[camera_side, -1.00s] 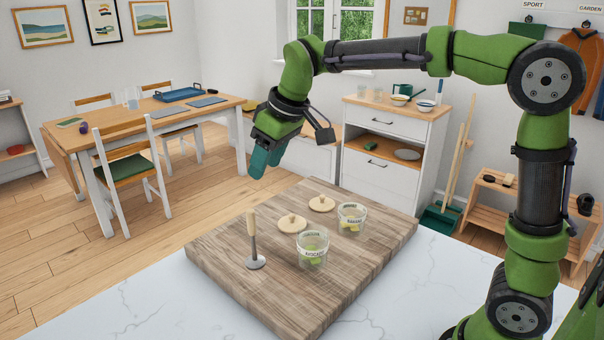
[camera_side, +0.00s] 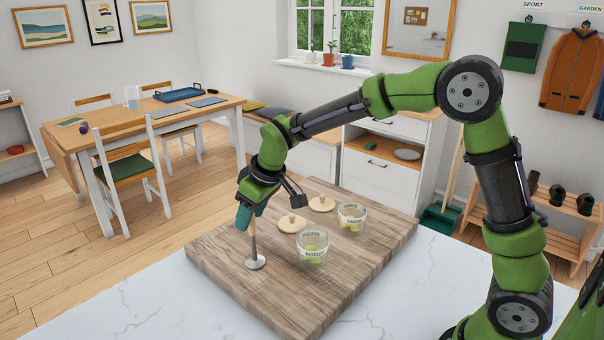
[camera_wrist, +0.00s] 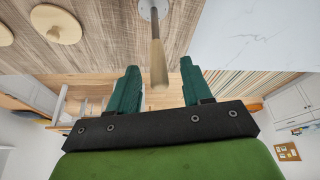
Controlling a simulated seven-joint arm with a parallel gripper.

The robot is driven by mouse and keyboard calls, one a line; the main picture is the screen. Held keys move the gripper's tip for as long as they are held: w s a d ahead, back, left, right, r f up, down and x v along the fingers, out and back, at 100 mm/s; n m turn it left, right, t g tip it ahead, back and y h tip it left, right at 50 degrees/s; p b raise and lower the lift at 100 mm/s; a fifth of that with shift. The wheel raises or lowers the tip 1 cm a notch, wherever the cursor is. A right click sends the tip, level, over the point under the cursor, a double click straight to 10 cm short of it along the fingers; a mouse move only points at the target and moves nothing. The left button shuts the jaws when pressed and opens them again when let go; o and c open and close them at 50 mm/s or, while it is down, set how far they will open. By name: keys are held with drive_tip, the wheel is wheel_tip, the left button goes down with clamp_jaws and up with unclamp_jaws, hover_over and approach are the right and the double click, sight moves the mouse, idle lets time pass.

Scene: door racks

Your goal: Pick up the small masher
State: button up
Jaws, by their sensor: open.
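The small masher (camera_side: 254,250) stands upright on its round metal head near the left part of the wooden board (camera_side: 220,258), with its wooden handle pointing up. My gripper (camera_side: 243,222) is at the top of the handle in the side view and hides part of it. In the wrist view the masher's handle (camera_wrist: 158,62) lies between the two green fingers of my gripper (camera_wrist: 157,80), with gaps on both sides. The fingers are apart and do not hold the handle.
A glass jar labelled avocado (camera_side: 313,247) stands right of the masher, and a second jar labelled banana (camera_side: 352,219) stands behind it. Two round wooden lids (camera_side: 292,222) (camera_side: 321,204) lie on the board. The front of the board is clear.

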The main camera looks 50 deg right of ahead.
sight(253, 238)
drive_tip(key=shift+x, duration=1.3)
clamp_jaws()
